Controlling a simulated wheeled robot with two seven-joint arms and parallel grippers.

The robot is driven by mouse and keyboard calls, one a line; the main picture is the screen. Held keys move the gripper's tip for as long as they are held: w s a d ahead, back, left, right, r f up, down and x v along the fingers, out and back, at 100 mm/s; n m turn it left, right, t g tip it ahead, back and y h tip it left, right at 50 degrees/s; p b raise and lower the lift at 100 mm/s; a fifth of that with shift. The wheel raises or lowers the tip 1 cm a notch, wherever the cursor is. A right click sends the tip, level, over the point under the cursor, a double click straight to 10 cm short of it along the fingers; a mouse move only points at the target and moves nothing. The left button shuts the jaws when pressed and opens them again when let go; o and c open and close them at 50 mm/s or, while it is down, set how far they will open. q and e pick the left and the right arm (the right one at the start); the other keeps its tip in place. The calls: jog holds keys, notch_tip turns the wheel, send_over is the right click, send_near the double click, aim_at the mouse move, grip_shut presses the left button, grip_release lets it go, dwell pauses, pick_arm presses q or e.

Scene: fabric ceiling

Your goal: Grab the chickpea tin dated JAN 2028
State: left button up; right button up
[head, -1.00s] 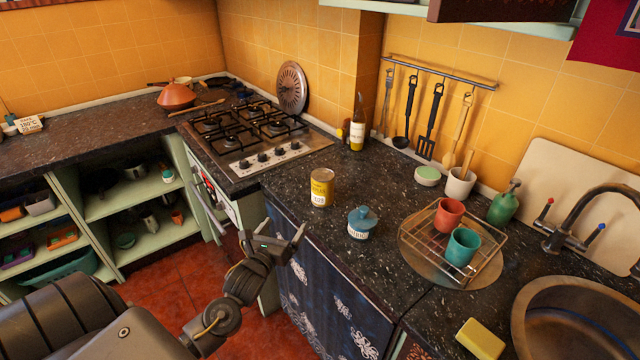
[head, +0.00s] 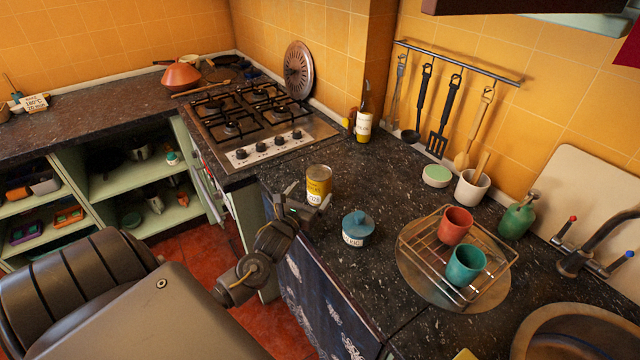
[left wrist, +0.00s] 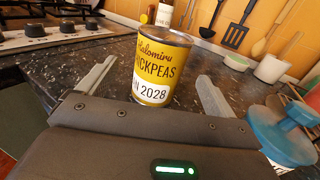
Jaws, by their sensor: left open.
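A yellow tin with a white band (head: 319,182) stands upright on the dark speckled counter, near its front edge. In the left wrist view the tin (left wrist: 160,66) reads "CHICKPEAS", with a partly cut-off "N 2028" on the white band. My left gripper (head: 306,203) is open at the near side of the tin. In the wrist view its two fingers (left wrist: 152,82) stand apart, one to each side of the tin, with the tin between or just beyond their tips. Contact cannot be told. My right gripper is not in view.
A blue lidded jar (head: 357,229) stands close to the right of the tin. A wire rack (head: 420,262) with two cups is farther right. The gas hob (head: 258,125) lies behind left, and a bottle (head: 363,125) stands by the wall.

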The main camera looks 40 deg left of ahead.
aim_at(320, 182)
pick_arm(q)
jog(key=shift+x, duration=0.75)
jog(key=shift+d, duration=0.15)
jog(key=shift+w+r+p, duration=0.15)
jog(key=shift+w+p, duration=0.05)
jog(key=shift+p, duration=0.1)
jog(key=p+x, duration=0.1)
jog(key=x, duration=0.3)
jog(key=shift+w+p, duration=0.4)
jog(key=shift+s, duration=0.1)
jog(key=shift+c, duration=0.5)
jog(key=shift+a, duration=0.25)
jog(key=c, duration=1.2)
jog(key=shift+c, duration=0.5)
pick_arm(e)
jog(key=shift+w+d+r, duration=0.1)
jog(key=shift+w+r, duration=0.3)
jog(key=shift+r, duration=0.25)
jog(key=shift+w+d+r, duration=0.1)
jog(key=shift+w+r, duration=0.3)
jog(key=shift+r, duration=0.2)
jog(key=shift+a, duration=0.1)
